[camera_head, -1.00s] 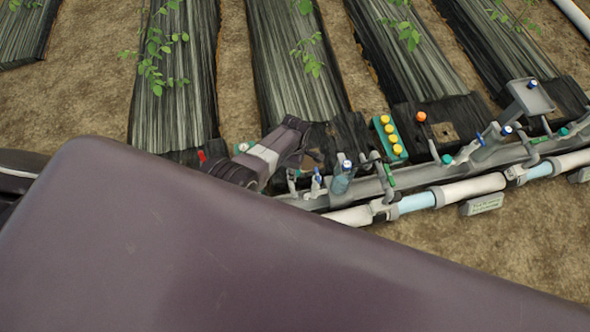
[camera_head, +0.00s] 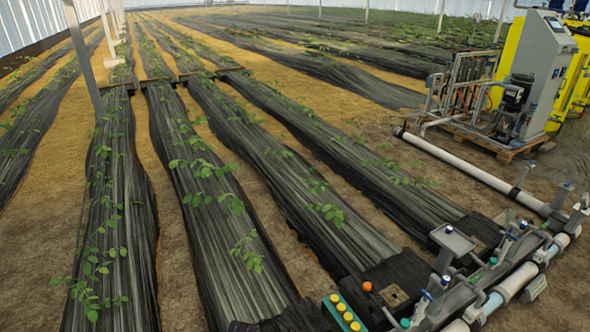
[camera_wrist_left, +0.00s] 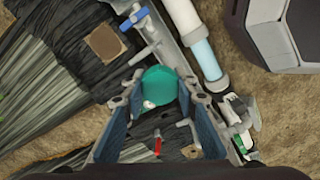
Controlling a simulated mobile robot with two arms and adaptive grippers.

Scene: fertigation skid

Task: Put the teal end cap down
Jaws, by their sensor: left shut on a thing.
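The teal end cap (camera_wrist_left: 158,84) is a round teal piece between the fingertips of my left gripper (camera_wrist_left: 160,97) in the left wrist view. The gripper is shut on it. The cap is over the black sheeting beside the grey pipe; its height above the surface is hard to tell. The head view shows neither the held cap nor my left gripper. My right gripper is not seen.
A grey manifold with a blue-handled valve (camera_wrist_left: 139,17) and a white pipe (camera_wrist_left: 184,18) runs past the gripper. A green tray with yellow caps (camera_head: 334,303) and an orange piece (camera_head: 367,286) lie near the manifold. A grey stand (camera_head: 452,239) rises nearby. Planted rows extend behind.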

